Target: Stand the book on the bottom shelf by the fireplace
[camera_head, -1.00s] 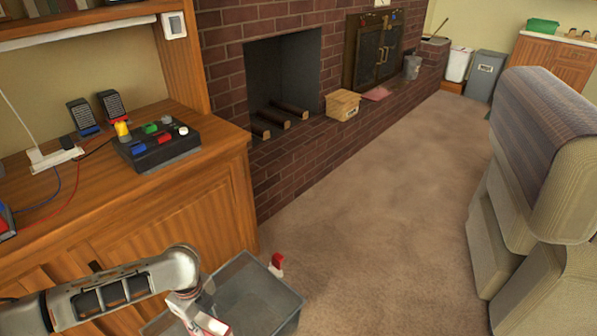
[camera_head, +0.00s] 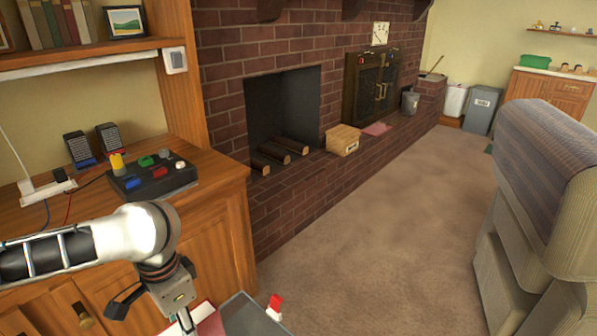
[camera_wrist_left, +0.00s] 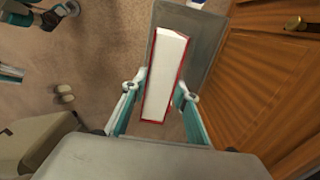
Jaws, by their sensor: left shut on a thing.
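The book has a red cover and white page edges. In the left wrist view the book (camera_wrist_left: 165,75) is between the two fingers of my left gripper (camera_wrist_left: 160,92), which is shut on it. In the head view the left gripper (camera_head: 186,322) is at the bottom edge, and part of the book (camera_head: 207,322) shows beside it, cut off by the frame. A wooden shelf (camera_head: 110,56) left of the brick fireplace (camera_head: 283,110) holds upright books and a framed picture.
A grey bin (camera_head: 240,312) is just right of the book, with a red-and-white item (camera_head: 274,306) at its rim. Below the shelf, a wooden cabinet (camera_head: 215,200) carries a button box (camera_head: 150,180) and speakers. Open carpet (camera_head: 370,220) lies right, before an armchair (camera_head: 545,200).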

